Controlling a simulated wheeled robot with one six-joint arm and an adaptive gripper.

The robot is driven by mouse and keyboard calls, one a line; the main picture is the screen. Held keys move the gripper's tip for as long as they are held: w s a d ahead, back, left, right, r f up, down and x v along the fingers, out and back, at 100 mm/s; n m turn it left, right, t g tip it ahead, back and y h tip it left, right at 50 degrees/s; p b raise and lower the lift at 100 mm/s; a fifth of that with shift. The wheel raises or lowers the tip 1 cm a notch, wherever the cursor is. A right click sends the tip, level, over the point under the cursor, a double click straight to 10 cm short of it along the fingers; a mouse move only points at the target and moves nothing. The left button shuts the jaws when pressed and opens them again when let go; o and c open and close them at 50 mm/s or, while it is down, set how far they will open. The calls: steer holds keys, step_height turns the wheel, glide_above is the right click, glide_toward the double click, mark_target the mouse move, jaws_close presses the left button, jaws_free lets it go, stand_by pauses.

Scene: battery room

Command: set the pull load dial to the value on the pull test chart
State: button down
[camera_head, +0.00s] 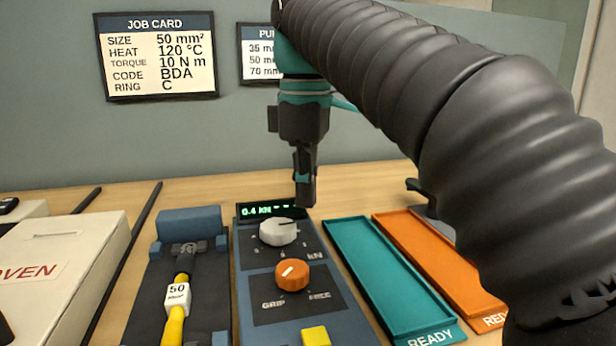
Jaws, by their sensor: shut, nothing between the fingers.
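The pull load dial (279,232) is a light grey knob on a blue-grey tester panel, with a dark pointer line towards its right side. The small display (259,211) above it reads 0.4 kN in green, partly covered on the right by my gripper. My gripper (305,203) points down, shut and empty, just behind and right of the dial; I cannot tell whether it touches the dial. The pull test chart (259,60) hangs on the wall. My arm hides most of it, so only 35, 50 and 70 mm rows show, without their values.
A job card (158,55) reads size 50 mm². An orange grip/free knob (292,275) and yellow button (316,336) sit below the dial. Left is a fixture holding a yellow cable tagged 50 (178,297). Teal (440,334) and orange (384,222) trays lie right.

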steer(key=shift+f+b, duration=0.9)
steer(key=shift+f, duration=0.95)
steer(key=shift+s+r, duration=0.1)
steer(key=shift+s, duration=0.05)
steer(key=shift+s+p, duration=0.15)
steer(key=shift+p, duration=0.15)
steer(key=shift+s+a, duration=0.1)
steer(key=shift+s, duration=0.2)
steer(key=shift+s+p, duration=0.3)
steer(key=shift+p, duration=0.25)
steer(key=shift+s+a+p, duration=0.4)
steer(key=shift+s+p, duration=0.25)
steer(key=shift+s, duration=0.05)
steer(key=shift+s+d, duration=0.1)
steer(key=shift+s, duration=0.05)
steer(key=shift+d, duration=0.15)
steer(key=shift+s+r, duration=0.1)
steer(key=shift+r, duration=2.85)
